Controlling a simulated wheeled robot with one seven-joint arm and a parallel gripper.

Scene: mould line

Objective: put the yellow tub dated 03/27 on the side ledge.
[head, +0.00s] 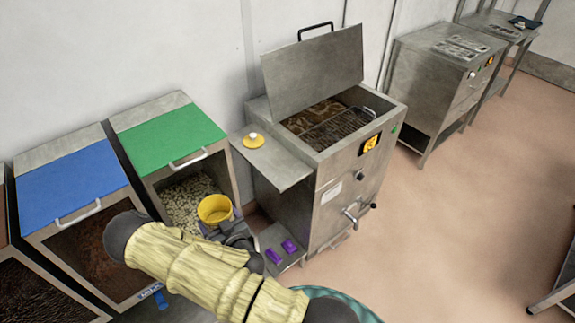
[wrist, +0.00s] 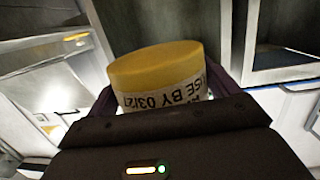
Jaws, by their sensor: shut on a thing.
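The yellow tub (head: 214,209) is held in my gripper (head: 230,228), in front of the bin with the green lid. In the wrist view the tub (wrist: 158,75) sits between the dark fingers, with a white label reading "USE BY 03/27" partly visible. My gripper is shut on it. The side ledge (head: 287,172) is a flat metal shelf on the left of the steel tank, above and to the right of the tub. A yellow lid with a pale knob (head: 253,140) lies on its back part.
The steel tank (head: 340,195) has its cover raised and a wire basket (head: 340,128) inside. A low step (head: 272,240) with two purple items stands below the ledge. Bins with a blue lid (head: 70,185) and a green lid (head: 165,138) stand left. The ledge's front part is bare.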

